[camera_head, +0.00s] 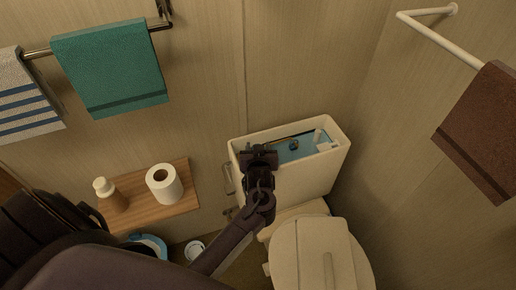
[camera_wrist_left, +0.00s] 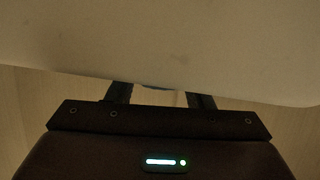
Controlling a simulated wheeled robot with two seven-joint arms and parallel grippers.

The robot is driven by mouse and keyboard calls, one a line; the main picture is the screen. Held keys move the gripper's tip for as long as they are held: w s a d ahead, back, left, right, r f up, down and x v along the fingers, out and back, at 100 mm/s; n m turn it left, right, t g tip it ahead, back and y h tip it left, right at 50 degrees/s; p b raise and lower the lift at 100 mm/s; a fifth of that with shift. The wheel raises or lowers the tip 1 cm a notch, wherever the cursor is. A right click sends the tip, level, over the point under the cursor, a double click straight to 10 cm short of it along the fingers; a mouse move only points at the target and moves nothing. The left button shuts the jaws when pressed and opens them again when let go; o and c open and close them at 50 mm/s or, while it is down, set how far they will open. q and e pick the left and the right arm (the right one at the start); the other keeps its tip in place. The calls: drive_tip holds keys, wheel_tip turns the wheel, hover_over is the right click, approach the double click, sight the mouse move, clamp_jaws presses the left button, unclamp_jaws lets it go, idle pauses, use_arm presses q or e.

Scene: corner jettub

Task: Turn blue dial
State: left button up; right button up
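The toilet tank (camera_head: 322,176) stands against the back wall with its top open and blue water inside. A small dark blue piece, which looks like the blue dial (camera_head: 294,146), sits inside the tank near a white part (camera_head: 318,138). My left gripper (camera_head: 259,152) is at the tank's front left rim, left of the dial and apart from it. In the left wrist view its two fingers (camera_wrist_left: 159,97) are spread, their tips hidden behind a pale surface (camera_wrist_left: 160,45), likely the tank wall. A sliver of blue shows between them. My right gripper is not in view.
The closed toilet lid (camera_head: 312,255) is in front of the tank. A wooden shelf (camera_head: 186,203) with a paper roll (camera_head: 164,185) and a bottle (camera_head: 111,194) is at left. Towels hang at left and right. A white bar (camera_head: 436,35) is at upper right.

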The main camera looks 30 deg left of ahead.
use_arm(q)
drive_tip(key=shift+o, duration=1)
drive_tip(key=shift+s+d, duration=0.1)
drive_tip(key=shift+s, duration=0.1)
drive_tip(key=v, duration=0.7)
drive_tip(key=shift+s+r, duration=0.1)
drive_tip(key=shift+s, duration=0.05)
drive_tip(key=shift+d, duration=0.1)
